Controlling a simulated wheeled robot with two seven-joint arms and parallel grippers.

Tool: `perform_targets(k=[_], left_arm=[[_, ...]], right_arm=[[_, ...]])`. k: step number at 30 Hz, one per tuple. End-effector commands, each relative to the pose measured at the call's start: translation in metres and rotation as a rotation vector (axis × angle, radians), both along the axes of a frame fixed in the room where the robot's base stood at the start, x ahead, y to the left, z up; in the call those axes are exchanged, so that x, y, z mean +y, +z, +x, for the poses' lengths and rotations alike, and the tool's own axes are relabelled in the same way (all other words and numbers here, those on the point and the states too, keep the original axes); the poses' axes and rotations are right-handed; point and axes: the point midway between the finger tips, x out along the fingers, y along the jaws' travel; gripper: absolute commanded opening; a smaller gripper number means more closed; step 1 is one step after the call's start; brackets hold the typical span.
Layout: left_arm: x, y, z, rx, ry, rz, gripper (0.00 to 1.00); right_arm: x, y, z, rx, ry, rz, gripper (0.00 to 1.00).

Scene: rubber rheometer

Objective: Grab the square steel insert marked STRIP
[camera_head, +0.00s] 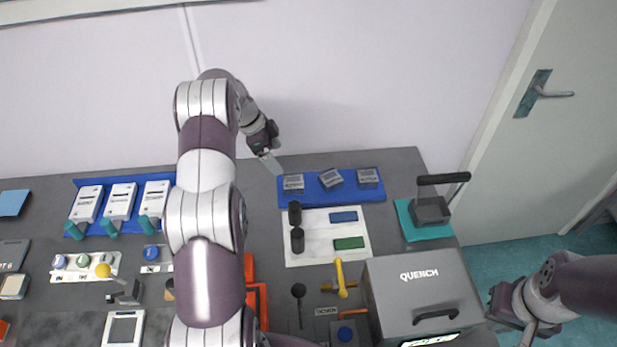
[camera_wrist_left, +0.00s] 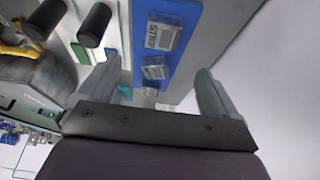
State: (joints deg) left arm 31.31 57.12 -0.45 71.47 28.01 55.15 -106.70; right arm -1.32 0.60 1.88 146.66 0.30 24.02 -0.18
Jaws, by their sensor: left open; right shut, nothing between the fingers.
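Three square steel inserts sit on a blue tray (camera_head: 312,197): a left one (camera_head: 293,184), a turned middle one (camera_head: 331,179) and a right one (camera_head: 368,177). Their lettering is too small to read in the head view. In the left wrist view, the nearest insert (camera_wrist_left: 163,32) carries lettering that seems to read STRIP; it appears to be the left one. My left gripper (camera_head: 270,160) is open and empty, just behind and left of the tray. Its fingers (camera_wrist_left: 158,88) show apart in the wrist view. My right gripper (camera_head: 527,330) is shut and empty at the lower right.
Two black cylinders (camera_head: 296,228) stand on a white mat (camera_head: 318,256) in front of the tray, with blue and green strips. A black-handled block (camera_head: 430,209) stands right. The QUENCH box (camera_head: 420,290) is front right. The wall (camera_head: 330,80) rises close behind.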

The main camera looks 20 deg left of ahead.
Motion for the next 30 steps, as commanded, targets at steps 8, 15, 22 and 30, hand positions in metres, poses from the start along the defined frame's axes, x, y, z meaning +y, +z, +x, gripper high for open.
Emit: perform_targets(k=[8, 15, 22, 30], left_arm=[[-0.019, -0.052, 0.011, 0.004, 0.000, 0.000, 0.93], [-0.027, -0.082, 0.021, 0.005, -0.001, 0.000, 0.93], [-0.034, -0.107, 0.026, 0.002, 0.000, 0.003, 0.93], [-0.034, -0.108, 0.026, 0.002, 0.000, 0.003, 0.54]], right_arm=[[0.000, 0.005, 0.000, 0.001, 0.000, 0.000, 0.00], [0.000, 0.030, 0.000, 0.001, 0.000, 0.000, 0.00], [0.000, 0.033, 0.000, 0.001, 0.000, 0.000, 0.00], [0.000, 0.032, 0.000, 0.001, 0.000, 0.000, 0.00]])
